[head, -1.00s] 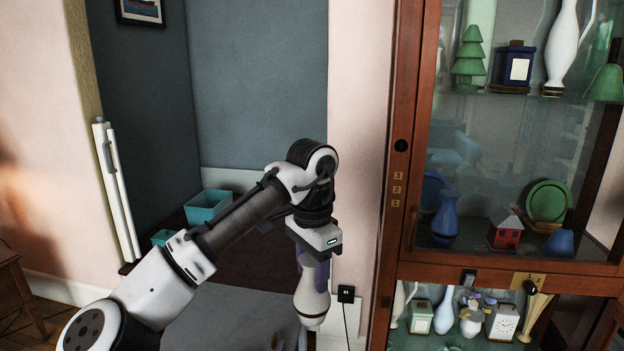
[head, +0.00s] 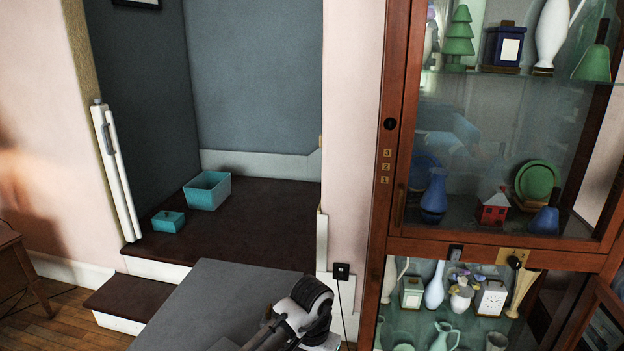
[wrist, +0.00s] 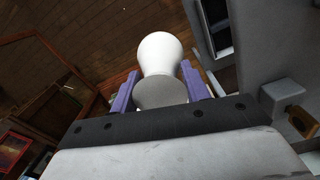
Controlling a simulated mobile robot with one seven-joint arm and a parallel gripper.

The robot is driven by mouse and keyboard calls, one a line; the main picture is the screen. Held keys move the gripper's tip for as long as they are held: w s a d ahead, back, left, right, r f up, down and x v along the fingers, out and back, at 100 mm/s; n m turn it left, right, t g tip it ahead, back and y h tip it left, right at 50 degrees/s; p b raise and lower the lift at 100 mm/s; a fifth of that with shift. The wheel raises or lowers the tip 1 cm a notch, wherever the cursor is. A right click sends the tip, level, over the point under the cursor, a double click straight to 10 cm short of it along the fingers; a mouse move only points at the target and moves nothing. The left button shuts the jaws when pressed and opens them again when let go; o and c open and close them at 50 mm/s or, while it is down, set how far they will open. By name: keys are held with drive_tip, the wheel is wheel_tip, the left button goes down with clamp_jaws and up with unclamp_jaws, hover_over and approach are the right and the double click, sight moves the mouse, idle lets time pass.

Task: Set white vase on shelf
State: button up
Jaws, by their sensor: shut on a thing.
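The white vase (wrist: 160,52) is in the wrist view, between the two purple fingers of my gripper (wrist: 158,88). My gripper is shut on it. In the head view only part of my arm shows at the bottom edge; my gripper and the held vase are out of that picture. The cabinet (head: 384,215) stands on the right. Its upper part, behind glass, has a glass shelf (head: 484,76). Its lower compartment holds light vases (head: 434,286), a white clock (head: 490,298), a green-framed clock (head: 411,292) and a pale jug (head: 444,338).
A lower cabinet door (head: 600,325) stands open at the right edge. A grey surface (head: 215,300) lies left of the cabinet. Teal boxes (head: 208,190) sit on a dark raised floor behind it. A wall outlet with a cord (head: 341,271) is beside the cabinet.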

wheel_tip(320, 180, down, 24)
drive_tip(key=s+n, duration=0.2)
drive_tip(key=n, duration=0.3)
drive_tip(key=shift+s, duration=0.35)
drive_tip(key=shift+a, duration=0.1)
drive_tip(key=shift+d, duration=0.2)
idle(0.5)
